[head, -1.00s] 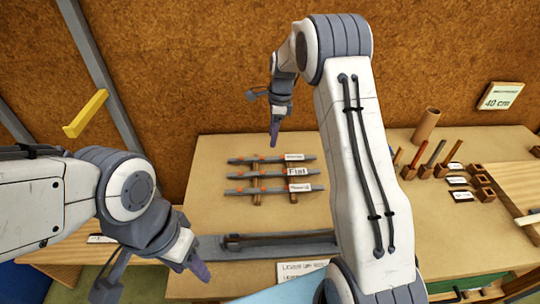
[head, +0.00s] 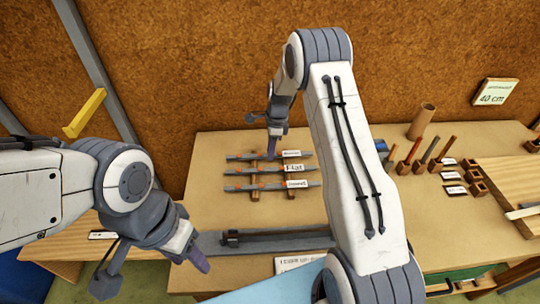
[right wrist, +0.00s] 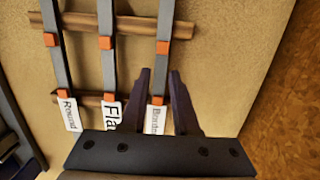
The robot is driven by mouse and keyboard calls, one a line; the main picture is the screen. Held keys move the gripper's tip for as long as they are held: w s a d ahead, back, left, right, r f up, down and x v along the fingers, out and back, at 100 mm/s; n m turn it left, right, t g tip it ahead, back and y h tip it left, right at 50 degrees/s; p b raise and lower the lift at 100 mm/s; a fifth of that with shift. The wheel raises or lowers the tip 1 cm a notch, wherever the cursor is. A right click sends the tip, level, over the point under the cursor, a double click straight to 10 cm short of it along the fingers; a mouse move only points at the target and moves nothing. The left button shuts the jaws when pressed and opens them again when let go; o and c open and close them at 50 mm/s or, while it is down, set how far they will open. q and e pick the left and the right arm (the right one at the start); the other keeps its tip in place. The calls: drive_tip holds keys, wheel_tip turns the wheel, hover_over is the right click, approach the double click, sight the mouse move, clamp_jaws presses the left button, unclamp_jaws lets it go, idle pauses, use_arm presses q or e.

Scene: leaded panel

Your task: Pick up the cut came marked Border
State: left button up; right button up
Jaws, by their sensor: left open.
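The came marked Border (head: 236,157) is the back one of three grey cames on a wooden rack. Its white label shows in the right wrist view, where the came (right wrist: 163,75) runs up between my fingers. My right gripper (right wrist: 160,76) is open, one finger on each side of the Border came; contact cannot be told. In the head view my right gripper (head: 272,155) is over the rack's back. The came marked Flat (head: 238,171) and the came marked Round (head: 238,187) lie in front. My left gripper (head: 150,272) is open and empty at the lower left.
A long grey tool (head: 265,239) lies on the bench in front of the rack. A cardboard tube (head: 421,122) and several small wooden holders (head: 404,167) stand at the right.

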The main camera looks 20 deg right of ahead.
clamp_jaws()
